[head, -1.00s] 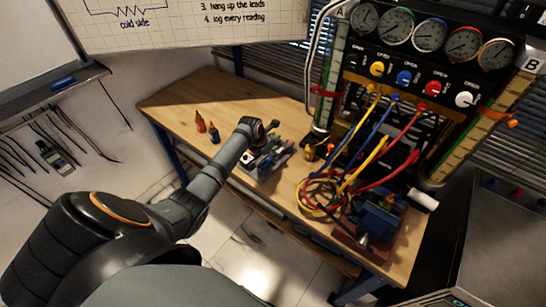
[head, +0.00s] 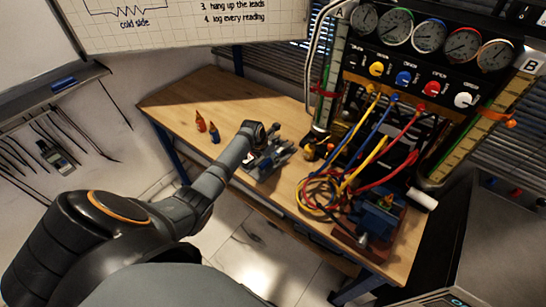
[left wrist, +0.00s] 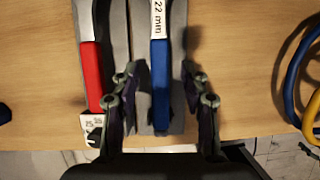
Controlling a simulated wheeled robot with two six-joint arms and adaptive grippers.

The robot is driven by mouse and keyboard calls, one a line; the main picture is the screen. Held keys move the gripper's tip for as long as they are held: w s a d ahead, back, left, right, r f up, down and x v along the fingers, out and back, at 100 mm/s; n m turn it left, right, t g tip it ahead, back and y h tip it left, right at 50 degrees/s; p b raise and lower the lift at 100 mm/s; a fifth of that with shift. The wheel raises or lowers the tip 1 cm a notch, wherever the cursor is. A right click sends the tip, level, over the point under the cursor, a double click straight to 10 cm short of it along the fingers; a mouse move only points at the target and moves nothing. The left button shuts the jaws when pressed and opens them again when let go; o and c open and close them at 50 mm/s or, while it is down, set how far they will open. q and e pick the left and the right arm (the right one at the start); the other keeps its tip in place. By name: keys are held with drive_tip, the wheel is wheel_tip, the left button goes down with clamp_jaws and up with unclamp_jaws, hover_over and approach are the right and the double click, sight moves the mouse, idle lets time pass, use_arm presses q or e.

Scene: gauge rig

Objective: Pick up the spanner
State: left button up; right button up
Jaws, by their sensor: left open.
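The spanner (left wrist: 159,60), with a blue grip and a "22 mm" label, lies lengthwise on a grey holder (left wrist: 117,40) in the left wrist view. A red-gripped tool (left wrist: 91,70) lies to its left. My left gripper (left wrist: 160,88) is open, with one finger on each side of the blue grip; I cannot tell how far above it the fingertips are. In the head view my left gripper (head: 272,140) is over the holder on the bench, and the arm partly hides the tools. My right gripper is not in view.
The wooden bench (head: 185,100) is clear to the left, apart from small orange-tipped bottles (head: 201,121). To the right are coiled coloured leads (head: 318,192), a blue vise (head: 378,215) and the gauge panel (head: 405,60). The bench's front edge is close to the holder.

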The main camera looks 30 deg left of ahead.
use_arm(q)
clamp_jaws()
idle(0.6)
